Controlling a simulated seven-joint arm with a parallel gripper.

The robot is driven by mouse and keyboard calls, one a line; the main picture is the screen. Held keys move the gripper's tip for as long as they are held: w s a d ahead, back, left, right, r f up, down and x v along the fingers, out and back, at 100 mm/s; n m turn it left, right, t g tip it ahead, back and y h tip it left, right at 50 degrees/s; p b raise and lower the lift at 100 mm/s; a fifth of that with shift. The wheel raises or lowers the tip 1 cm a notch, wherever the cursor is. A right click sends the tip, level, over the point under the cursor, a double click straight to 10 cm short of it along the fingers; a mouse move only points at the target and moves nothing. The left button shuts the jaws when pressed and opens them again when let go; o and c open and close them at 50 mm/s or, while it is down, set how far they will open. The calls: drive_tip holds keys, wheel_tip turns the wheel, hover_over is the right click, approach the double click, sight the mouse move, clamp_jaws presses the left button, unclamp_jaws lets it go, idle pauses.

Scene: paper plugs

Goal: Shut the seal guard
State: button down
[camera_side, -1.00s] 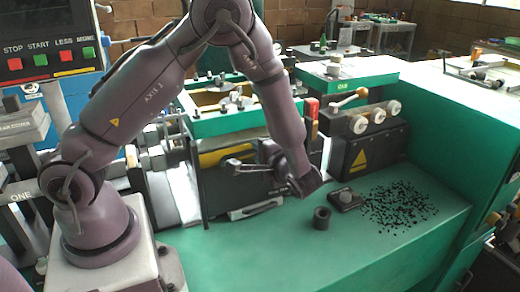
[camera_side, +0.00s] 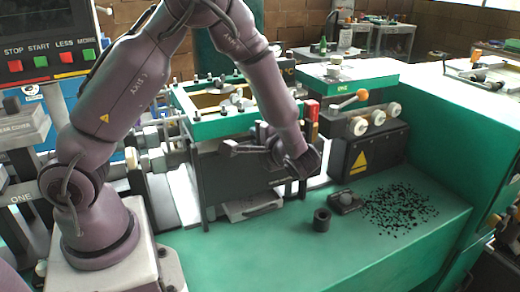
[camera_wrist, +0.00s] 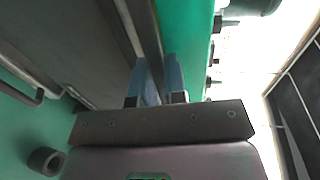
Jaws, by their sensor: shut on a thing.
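The seal guard appears to be the dark grey panel (camera_side: 235,172) on the front of the green-framed unit in the side view. My gripper (camera_side: 296,184) is at its right end, pointing down. In the wrist view, the two bluish fingers (camera_wrist: 160,75) are close together at the edge of a dark panel (camera_wrist: 72,45). They are shut on that edge. The exact contact is partly hidden. Whether the panel sits flush with the unit cannot be told.
Black pellets (camera_side: 400,207) lie scattered farther right. A dark box with a yellow triangle (camera_side: 360,160) stands behind. The front bench is clear.

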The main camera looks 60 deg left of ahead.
sight(254, 119)
drive_tip(key=shift+r, duration=1.7)
drive_tip(key=c, duration=1.5)
unclamp_jaws()
drive_tip(key=shift+d, duration=0.1)
drive_tip(key=d, duration=0.4)
drive_tip(key=d+r, duration=0.1)
drive_tip(key=d, duration=0.3)
drive_tip(key=d+r, duration=0.1)
drive_tip(key=d, duration=0.3)
drive_tip(key=shift+d+r, duration=0.25)
drive_tip(key=shift+d, duration=0.1)
